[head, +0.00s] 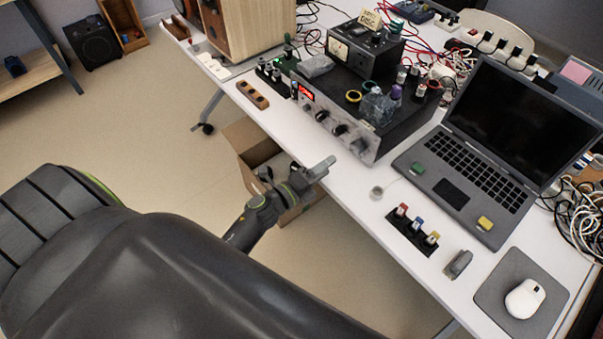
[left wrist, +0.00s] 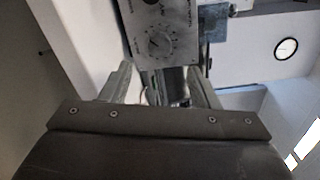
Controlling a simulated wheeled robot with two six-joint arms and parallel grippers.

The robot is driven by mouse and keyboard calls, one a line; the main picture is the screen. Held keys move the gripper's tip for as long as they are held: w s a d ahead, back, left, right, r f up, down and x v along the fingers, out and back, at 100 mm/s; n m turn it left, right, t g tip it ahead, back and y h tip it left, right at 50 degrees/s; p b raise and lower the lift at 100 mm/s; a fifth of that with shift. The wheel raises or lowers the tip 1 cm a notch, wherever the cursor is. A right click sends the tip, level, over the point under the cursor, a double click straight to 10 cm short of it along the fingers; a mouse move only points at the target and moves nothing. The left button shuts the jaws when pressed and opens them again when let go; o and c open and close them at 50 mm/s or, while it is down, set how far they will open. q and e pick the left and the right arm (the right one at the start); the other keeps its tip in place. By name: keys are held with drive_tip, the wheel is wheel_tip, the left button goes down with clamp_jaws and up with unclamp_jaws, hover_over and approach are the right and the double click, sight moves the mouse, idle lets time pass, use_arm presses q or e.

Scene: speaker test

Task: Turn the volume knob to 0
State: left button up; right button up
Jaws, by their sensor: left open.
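The amplifier (head: 312,95) is a dark box on the white table. Its silver front panel carries a red lit display (head: 306,92) and several knobs in a row. The large knob (head: 359,146) sits near the panel's right end. In the left wrist view, a round knob (left wrist: 158,43) with dial marks around it shows ahead of the fingers; I cannot read its setting. My left gripper (head: 300,171) is in front of the panel, off the table's edge. It is open and empty, with its fingers (left wrist: 160,72) apart and clear of the knob. My right gripper is not in view.
An open laptop (head: 475,165) stands right of the amplifier. A switch block with coloured caps (head: 415,230) and a mouse (head: 525,298) are nearer. A cardboard box (head: 252,145) is on the floor below the table edge. Cables tangle behind.

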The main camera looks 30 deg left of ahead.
use_arm(q)
drive_tip(key=b+v, duration=0.1)
drive_tip(key=v, duration=0.6)
drive_tip(key=shift+s, duration=0.2)
drive_tip(key=shift+a, duration=0.1)
